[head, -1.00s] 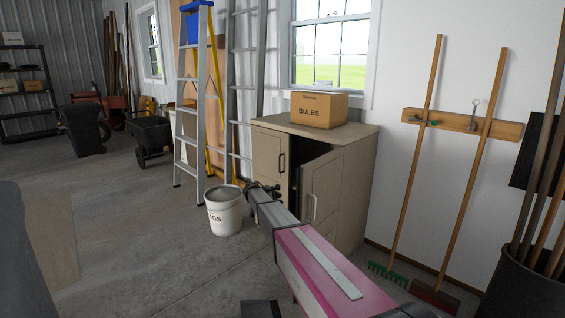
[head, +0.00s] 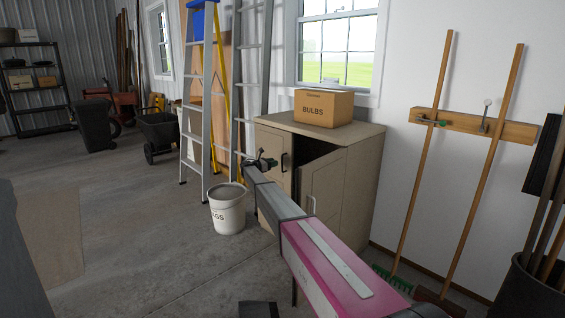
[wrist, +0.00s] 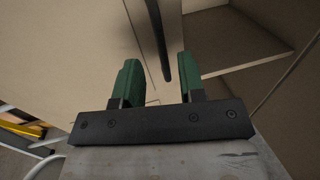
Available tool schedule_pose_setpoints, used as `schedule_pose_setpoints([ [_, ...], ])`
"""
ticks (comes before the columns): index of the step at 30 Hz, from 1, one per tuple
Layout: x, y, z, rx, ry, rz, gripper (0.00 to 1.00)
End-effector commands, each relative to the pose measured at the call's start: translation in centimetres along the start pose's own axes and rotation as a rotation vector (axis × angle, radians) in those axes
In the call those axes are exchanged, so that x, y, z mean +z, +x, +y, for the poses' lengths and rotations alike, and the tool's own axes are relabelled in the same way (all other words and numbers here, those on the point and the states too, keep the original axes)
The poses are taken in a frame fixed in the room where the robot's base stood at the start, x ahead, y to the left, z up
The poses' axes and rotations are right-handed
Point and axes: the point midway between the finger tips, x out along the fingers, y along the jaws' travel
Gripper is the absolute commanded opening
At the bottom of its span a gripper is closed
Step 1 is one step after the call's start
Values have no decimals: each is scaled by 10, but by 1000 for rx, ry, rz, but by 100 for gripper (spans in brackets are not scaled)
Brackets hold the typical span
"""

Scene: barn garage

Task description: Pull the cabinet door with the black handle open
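The beige cabinet (head: 355,185) stands against the wall. Its left door (head: 270,148) carries the black handle (head: 284,162) and looks closed. The handle shows in the wrist view as a dark upright bar (wrist: 159,40). My gripper (head: 262,162) is in front of the left door, just left of the handle in the head view. In the wrist view my gripper (wrist: 158,80) has its two green fingers apart, with the handle's lower end appearing between the fingertips. Contact is not visible. The right door (head: 323,185), with a pale handle (head: 312,205), is ajar.
A cardboard BULBS box (head: 325,107) sits on the cabinet top. A white bucket (head: 228,208) stands left of my arm, with a stepladder (head: 200,90) behind it. Brooms (head: 478,170) lean on the wall at right. Floor left of the bucket is clear.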

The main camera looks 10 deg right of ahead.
Motion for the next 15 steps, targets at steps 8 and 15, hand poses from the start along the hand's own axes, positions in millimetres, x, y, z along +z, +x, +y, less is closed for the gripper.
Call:
schedule_pose_setpoints([
  [8, 0, 50, 1, 0, 1, 0, 37],
  [15, 0, 69, 0, 1, 1, 0, 37],
])
